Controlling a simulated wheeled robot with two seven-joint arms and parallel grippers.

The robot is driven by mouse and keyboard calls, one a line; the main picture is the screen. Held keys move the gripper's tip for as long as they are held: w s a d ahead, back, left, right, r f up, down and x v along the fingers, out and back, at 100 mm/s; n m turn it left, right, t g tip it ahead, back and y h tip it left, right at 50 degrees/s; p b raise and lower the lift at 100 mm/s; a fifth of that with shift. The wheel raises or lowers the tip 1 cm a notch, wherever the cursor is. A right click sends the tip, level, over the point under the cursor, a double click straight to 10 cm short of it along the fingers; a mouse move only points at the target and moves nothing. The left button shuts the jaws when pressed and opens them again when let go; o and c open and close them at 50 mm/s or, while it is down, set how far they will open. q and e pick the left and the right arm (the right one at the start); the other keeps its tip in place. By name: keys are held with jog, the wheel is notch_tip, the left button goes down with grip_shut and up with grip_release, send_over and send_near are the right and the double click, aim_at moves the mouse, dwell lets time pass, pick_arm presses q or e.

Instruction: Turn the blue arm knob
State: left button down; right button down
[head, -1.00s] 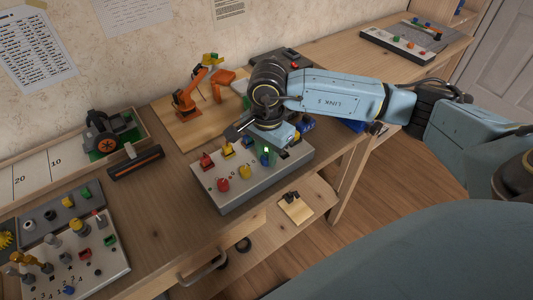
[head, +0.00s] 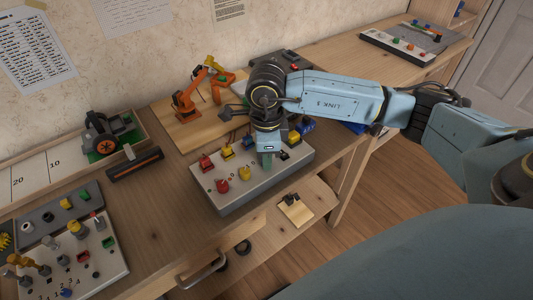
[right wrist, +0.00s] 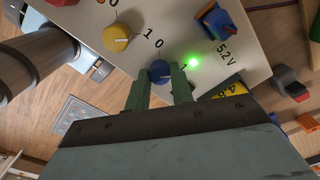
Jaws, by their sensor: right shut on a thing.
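The blue knob (right wrist: 160,71) sits on the pale control box (right wrist: 88,32) in the right wrist view, near a "1 0" scale and a lit green lamp (right wrist: 195,62). My right gripper (right wrist: 161,80) has its green fingers on either side of the knob, shut on it. In the head view my right gripper (head: 267,159) points down at the box (head: 232,200) and hides the knob. A small orange robot arm (head: 188,104) stands on a wooden board behind the box. My left gripper is not in view.
A red knob (head: 222,186) and a yellow knob (head: 245,173) are close on the left of my right gripper. Red (head: 206,163) and yellow (head: 227,153) switches stand behind them. Another panel with pegs (head: 75,255) is at lower left. Bare wood (head: 150,215) lies between the panels.

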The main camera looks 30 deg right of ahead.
jog(key=shift+m, duration=0.3)
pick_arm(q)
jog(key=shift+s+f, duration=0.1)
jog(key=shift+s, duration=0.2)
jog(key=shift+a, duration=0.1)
pick_arm(e)
jog(key=c, duration=1.2)
grip_release()
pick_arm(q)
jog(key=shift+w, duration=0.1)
pick_arm(e)
jog(key=shift+r, duration=0.35)
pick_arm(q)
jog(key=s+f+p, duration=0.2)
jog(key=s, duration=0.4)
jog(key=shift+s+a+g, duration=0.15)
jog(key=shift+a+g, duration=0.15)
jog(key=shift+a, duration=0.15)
pick_arm(e)
notch_tip(320, 180, up, 13)
jog(key=shift+s+f, duration=0.2)
